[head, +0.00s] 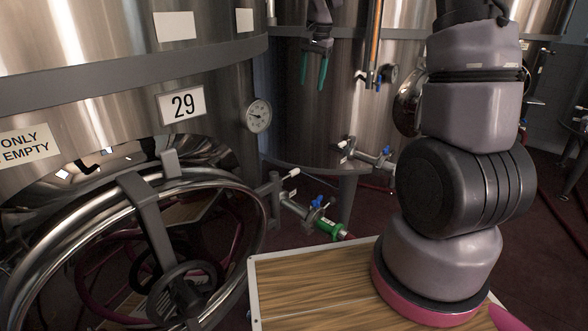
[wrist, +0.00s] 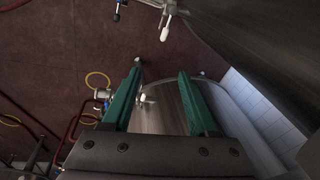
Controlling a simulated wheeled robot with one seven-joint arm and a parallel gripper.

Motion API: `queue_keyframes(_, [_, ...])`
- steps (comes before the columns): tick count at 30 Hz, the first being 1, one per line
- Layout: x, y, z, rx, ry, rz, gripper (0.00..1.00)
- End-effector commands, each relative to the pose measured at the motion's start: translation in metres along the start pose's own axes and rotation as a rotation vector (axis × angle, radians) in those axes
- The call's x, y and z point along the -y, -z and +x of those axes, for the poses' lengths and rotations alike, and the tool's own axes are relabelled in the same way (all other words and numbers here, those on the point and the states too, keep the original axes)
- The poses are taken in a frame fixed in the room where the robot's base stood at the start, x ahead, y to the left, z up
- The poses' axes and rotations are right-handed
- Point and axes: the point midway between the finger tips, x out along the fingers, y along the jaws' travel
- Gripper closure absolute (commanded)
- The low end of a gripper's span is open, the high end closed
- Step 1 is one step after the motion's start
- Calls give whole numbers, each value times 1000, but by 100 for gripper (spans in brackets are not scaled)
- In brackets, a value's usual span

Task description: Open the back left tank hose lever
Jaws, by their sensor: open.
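A steel tank (head: 345,110) stands behind the large front tank. A valve fitting (head: 368,156) with a blue handle (head: 386,151) and a pale lever (head: 343,145) sticks out low on its front. My gripper (head: 313,84) hangs in front of this tank, above and left of the fitting, with its green fingers pointing down. In the wrist view my gripper (wrist: 160,74) is open and empty. A fitting (wrist: 103,95) shows beyond the left finger, and a small white lever (wrist: 146,98) shows between the fingers, apart from them. I cannot tell which lever the task names.
The front tank (head: 215,95), marked 29, has a round hatch (head: 250,215) and a gauge (head: 259,116). Its outlet carries a blue handle (head: 317,201) and a green coupling (head: 330,228). A wooden top (head: 310,285) lies in front. Hoses lie on the dark red floor (wrist: 60,55).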

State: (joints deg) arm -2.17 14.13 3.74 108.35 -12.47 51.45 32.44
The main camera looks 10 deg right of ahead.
Motion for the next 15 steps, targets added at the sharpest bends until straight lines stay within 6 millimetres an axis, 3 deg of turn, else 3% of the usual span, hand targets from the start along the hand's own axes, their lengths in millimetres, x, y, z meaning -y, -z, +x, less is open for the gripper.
queue_keyframes(1, [9,7,28,20,-25,19,40])
queue_keyframes(9, [38,28,165,83,-130,136,40])
queue_keyframes(12, [41,30,211,99,-162,173,40])
queue_keyframes(15, [42,28,245,109,-186,202,40])
